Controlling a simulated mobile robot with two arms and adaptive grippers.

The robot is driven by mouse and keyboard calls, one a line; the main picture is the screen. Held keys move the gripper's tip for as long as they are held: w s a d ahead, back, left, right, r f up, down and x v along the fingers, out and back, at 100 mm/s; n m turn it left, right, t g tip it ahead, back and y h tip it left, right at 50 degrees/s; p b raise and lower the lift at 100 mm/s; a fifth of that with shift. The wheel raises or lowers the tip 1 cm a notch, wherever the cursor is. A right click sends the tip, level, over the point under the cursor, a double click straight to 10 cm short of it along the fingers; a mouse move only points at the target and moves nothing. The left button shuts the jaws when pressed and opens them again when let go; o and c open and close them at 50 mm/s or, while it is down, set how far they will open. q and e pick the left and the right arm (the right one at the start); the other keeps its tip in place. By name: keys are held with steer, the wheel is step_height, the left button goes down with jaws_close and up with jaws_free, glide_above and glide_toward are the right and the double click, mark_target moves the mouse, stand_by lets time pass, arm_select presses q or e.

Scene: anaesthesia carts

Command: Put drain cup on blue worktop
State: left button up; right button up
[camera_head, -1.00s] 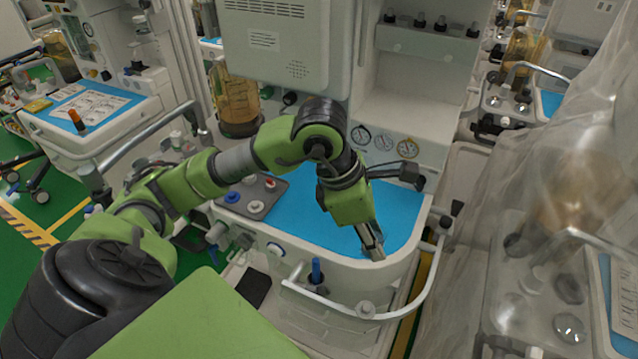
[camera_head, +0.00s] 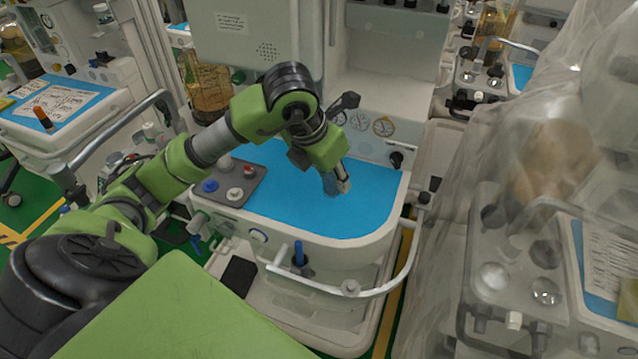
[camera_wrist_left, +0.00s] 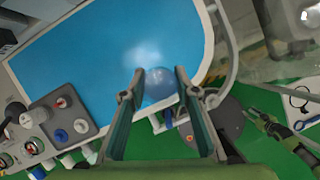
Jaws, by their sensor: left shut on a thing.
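My left gripper (camera_head: 342,186) is shut on the drain cup (camera_head: 329,184), a small see-through cup that is mostly hidden by the fingers in the head view. In the left wrist view the drain cup (camera_wrist_left: 158,84) shows as a round, clear, bluish shape between the two fingertips. The gripper points down over the blue worktop (camera_head: 290,205), in its right half. I cannot tell whether the cup touches the surface. A green and dark part at the right of the left wrist view looks like my right gripper (camera_wrist_left: 262,120); its fingers are too small to read.
A grey tray with knobs (camera_head: 232,187) sits on the left of the worktop. A white rail (camera_head: 385,285) curves around the front right edge. Gauges (camera_head: 360,121) line the back panel. A plastic-covered cart (camera_head: 530,230) stands at the right. The worktop's middle is clear.

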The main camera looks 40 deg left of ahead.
arm_select(q)
steer(key=a+f, duration=0.1)
steer(key=w+a+f, duration=0.1)
steer(key=f, duration=0.1)
steer(key=w+a+f, duration=0.1)
steer(key=a+f, duration=0.1)
steer(key=shift+w+f+p, duration=0.15)
steer(key=shift+w+p, duration=0.05)
steer(key=shift+p, duration=0.2)
steer(key=f, duration=0.1)
steer(key=f+p, duration=0.1)
steer(key=f, duration=0.1)
steer(key=shift+w+a, duration=0.15)
steer(key=shift+a, duration=0.2)
steer(key=shift+f, duration=0.5)
steer(key=shift+f, duration=0.1)
steer(key=o, duration=1)
